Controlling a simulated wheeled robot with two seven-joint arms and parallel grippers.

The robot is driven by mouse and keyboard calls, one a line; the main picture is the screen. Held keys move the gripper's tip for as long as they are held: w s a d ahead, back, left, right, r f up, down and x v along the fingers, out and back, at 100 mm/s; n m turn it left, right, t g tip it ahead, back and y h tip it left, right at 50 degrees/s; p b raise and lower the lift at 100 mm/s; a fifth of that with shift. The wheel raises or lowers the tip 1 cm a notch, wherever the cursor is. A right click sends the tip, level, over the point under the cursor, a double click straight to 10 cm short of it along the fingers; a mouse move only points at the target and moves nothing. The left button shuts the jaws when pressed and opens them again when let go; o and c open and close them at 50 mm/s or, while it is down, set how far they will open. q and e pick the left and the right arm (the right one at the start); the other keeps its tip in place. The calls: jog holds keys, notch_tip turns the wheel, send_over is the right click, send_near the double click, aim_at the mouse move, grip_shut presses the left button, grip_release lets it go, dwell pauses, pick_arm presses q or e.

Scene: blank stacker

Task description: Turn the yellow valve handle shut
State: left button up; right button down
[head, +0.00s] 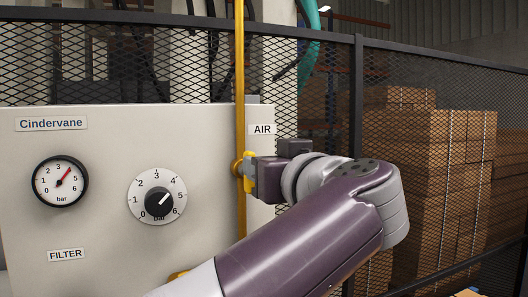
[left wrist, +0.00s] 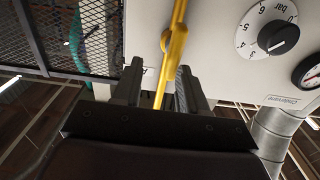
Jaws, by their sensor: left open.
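The yellow valve (head: 238,167) sits on a vertical yellow pipe (head: 239,60) at the right side of a pale panel. Its yellow handle (head: 249,172) stands out from the pipe toward my left gripper (head: 257,171). My left gripper comes at it from the right, with its fingertips at or very near the handle. In the left wrist view, my left gripper (left wrist: 160,85) is open, with a finger on each side of a yellow bar. The valve (left wrist: 174,42) shows just beyond the fingertips. I cannot tell whether the fingers touch the handle. My right gripper is not in view.
The pale panel (head: 110,235) carries a gauge (head: 60,181), a black-centred dial (head: 157,197) and labels, including AIR (head: 262,129). A black mesh fence (head: 440,110) stands behind, with stacked cartons (head: 440,190) beyond it. My arm covers the panel's lower right.

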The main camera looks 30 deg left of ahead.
pick_arm(q)
jog(key=a, duration=0.4)
jog(key=shift+w, duration=0.35)
jog(key=shift+w+d, duration=0.15)
jog(key=shift+w, duration=0.1)
jog(key=shift+c, duration=0.6)
jog(key=shift+d, duration=0.35)
jog(key=c, duration=0.5)
jog(key=shift+s, duration=0.2)
grip_shut()
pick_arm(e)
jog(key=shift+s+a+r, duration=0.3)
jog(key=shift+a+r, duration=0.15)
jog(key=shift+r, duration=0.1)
